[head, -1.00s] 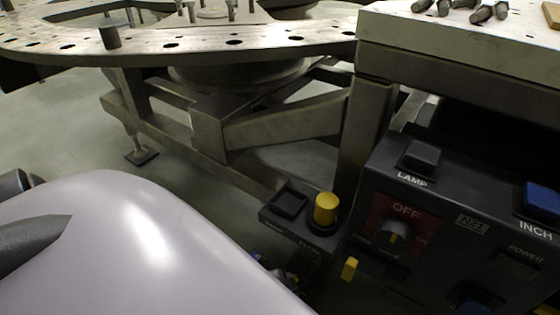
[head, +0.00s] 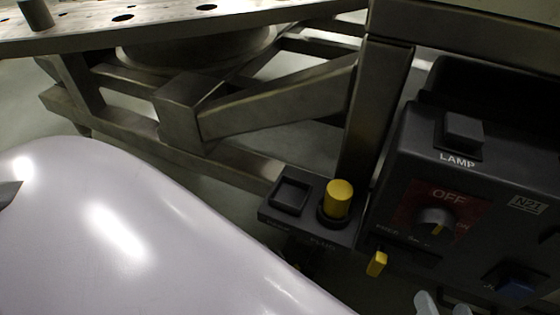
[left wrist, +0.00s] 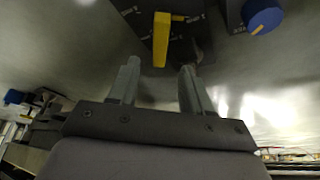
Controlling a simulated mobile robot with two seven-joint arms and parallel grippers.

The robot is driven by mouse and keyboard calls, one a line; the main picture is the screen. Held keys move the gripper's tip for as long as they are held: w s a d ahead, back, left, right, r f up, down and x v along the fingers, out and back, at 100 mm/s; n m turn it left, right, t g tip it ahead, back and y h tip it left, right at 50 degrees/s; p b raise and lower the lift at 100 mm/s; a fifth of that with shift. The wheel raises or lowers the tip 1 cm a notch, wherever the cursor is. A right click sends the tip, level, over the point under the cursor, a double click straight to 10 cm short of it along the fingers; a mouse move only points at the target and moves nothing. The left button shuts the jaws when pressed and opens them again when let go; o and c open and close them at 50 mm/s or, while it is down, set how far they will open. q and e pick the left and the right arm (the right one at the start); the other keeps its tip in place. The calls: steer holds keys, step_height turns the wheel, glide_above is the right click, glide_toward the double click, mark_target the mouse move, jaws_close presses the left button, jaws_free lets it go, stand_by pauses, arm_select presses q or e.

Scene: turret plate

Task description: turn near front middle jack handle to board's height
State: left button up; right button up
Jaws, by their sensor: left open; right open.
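In the left wrist view a yellow bar-shaped handle (left wrist: 161,40) hangs from a dark plate with pale markings. My left gripper (left wrist: 160,75) is open, and the handle's lower end lies between or just beyond its fingertips; I cannot tell whether they touch. A small yellow lever (head: 376,264) shows in the head view under the dark control panel; I cannot tell if it is the same handle. The jack's height against the board cannot be read.
A yellow plunger (head: 338,198) stands on a small bracket. The round turret plate (head: 165,18) rests on a metal frame. A blue knob (left wrist: 263,17) shows beside the handle.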

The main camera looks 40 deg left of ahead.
arm_select(q)
steer(key=shift+s, duration=0.1)
steer(key=shift+a+f, duration=0.1)
steer(key=shift+f, duration=0.1)
steer(key=shift+f+b, duration=0.35)
steer(key=shift+b, duration=0.1)
steer(key=b+x, duration=0.3)
steer(key=x, duration=0.1)
steer(key=shift+f, duration=0.2)
steer(key=shift+w+d+f+b, duration=0.25)
steer(key=shift+w+f+b, duration=0.3)
steer(key=shift+f+b, duration=0.15)
arm_select(e)
steer(key=d, duration=0.1)
steer(key=d+n+t, duration=0.1)
steer(key=d+t+h, duration=0.1)
steer(key=shift+s+d+f+n, duration=0.1)
steer(key=shift+s+f+n, duration=0.05)
steer(key=shift+s+n, duration=0.15)
